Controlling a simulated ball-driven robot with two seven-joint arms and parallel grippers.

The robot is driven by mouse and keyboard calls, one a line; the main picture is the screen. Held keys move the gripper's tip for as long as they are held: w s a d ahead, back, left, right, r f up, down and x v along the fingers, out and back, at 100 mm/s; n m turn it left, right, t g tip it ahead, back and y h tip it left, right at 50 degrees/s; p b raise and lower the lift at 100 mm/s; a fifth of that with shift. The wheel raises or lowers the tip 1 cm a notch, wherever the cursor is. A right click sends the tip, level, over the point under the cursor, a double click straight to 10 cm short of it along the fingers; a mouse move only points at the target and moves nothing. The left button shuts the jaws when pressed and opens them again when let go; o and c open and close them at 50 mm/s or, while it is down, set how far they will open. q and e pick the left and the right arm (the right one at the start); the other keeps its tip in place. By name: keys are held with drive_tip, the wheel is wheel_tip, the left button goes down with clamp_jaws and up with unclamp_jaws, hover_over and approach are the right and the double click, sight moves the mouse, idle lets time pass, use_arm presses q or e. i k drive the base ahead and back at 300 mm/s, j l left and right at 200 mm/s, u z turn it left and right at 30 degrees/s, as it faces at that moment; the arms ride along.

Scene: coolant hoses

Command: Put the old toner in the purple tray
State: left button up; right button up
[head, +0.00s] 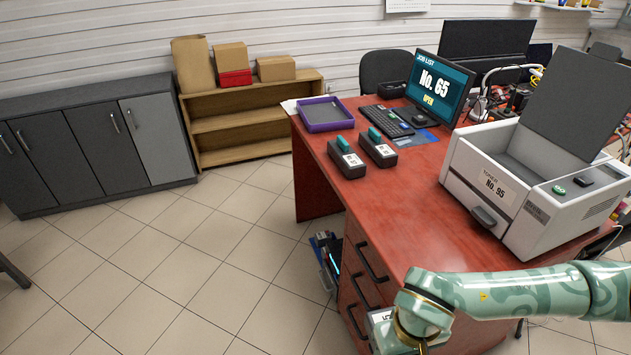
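The purple tray (325,114) lies at the back left of the red desk and looks empty. Two dark toner cartridges with teal handles and white labels, a left one (347,163) and a right one (377,152), stand side by side on the desk in front of it. Their labels are too small to read surely. The white printer (510,190), marked "TONER No. 95", stands at the right with its lid up; its inside is partly hidden. My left gripper is out of view.
A monitor (440,87) reading "JOB LIST No. 65 OPEN", a keyboard (387,121) and a mouse (420,121) stand behind the cartridges. The desk's middle (410,210) is clear. A shelf (245,125) with boxes and grey cabinets (90,140) stand along the wall.

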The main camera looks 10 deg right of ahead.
sight(325, 116)
drive_tip(key=i+j+z, duration=0.2)
drive_tip(key=i+j, duration=1)
drive_tip(key=j, duration=0.05)
